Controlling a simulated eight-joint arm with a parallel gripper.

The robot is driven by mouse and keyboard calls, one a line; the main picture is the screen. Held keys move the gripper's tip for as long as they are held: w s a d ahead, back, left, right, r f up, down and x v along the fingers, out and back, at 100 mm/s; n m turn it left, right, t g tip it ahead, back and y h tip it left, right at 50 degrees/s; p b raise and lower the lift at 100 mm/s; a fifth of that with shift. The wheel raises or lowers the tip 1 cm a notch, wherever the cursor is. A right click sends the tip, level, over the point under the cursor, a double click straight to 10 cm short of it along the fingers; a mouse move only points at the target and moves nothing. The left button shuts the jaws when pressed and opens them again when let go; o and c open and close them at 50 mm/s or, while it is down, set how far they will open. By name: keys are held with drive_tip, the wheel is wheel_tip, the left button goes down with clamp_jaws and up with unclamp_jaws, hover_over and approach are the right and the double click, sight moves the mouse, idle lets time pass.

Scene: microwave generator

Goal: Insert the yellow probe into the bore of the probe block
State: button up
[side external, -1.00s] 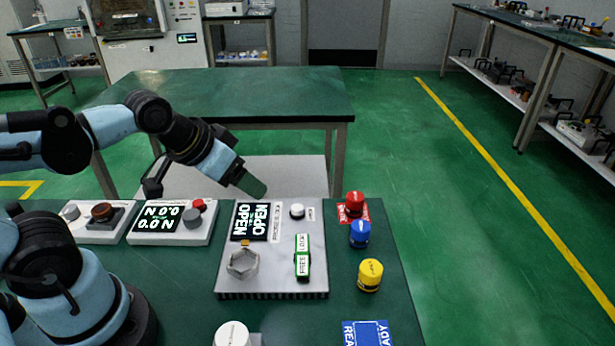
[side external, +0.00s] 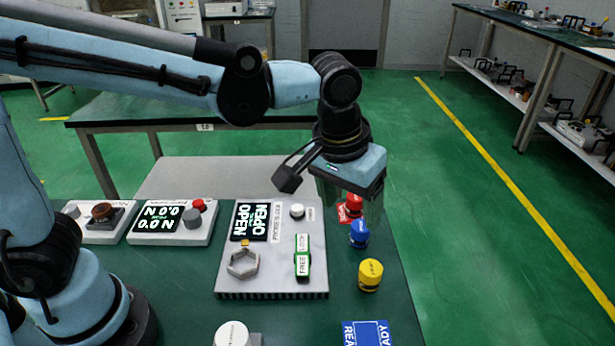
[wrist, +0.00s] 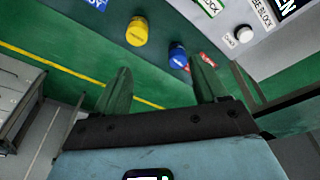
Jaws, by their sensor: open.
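The yellow probe (side external: 370,275) stands upright on the green bench, right of the probe block (side external: 285,280); it also shows in the wrist view (wrist: 137,31). The probe block is a grey panel with a display reading OPEN, a green-edged FREE/LOCK lever (side external: 303,257) and a white knob. A hexagonal metal collar (side external: 243,264), apparently around the bore, sits at its front left; the inside is unclear. My gripper (side external: 350,205) is open and empty, above and behind the yellow probe, near the red and blue ones. Its translucent green fingers also show in the wrist view (wrist: 160,75).
A blue probe (side external: 360,234) and a red probe (side external: 352,203) stand in a row behind the yellow one. Two control boxes (side external: 172,222) sit left of the block. A blue READY label (side external: 367,334) lies in front. The bench's right edge is close to the probes.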

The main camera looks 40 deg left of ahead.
hover_over(371, 268)
drive_tip(key=s, duration=0.2)
drive_tip(key=f, duration=0.1)
drive_tip(key=shift+g+y, duration=0.3)
drive_tip(key=f, duration=0.4)
drive_tip(key=w+f, duration=0.1)
drive_tip(key=f, duration=0.3)
drive_tip(key=w+f, duration=0.1)
drive_tip(key=f, duration=0.3)
drive_tip(key=shift+f, duration=0.15)
drive_tip(key=shift+c, duration=0.2)
drive_tip(key=c, duration=1.2)
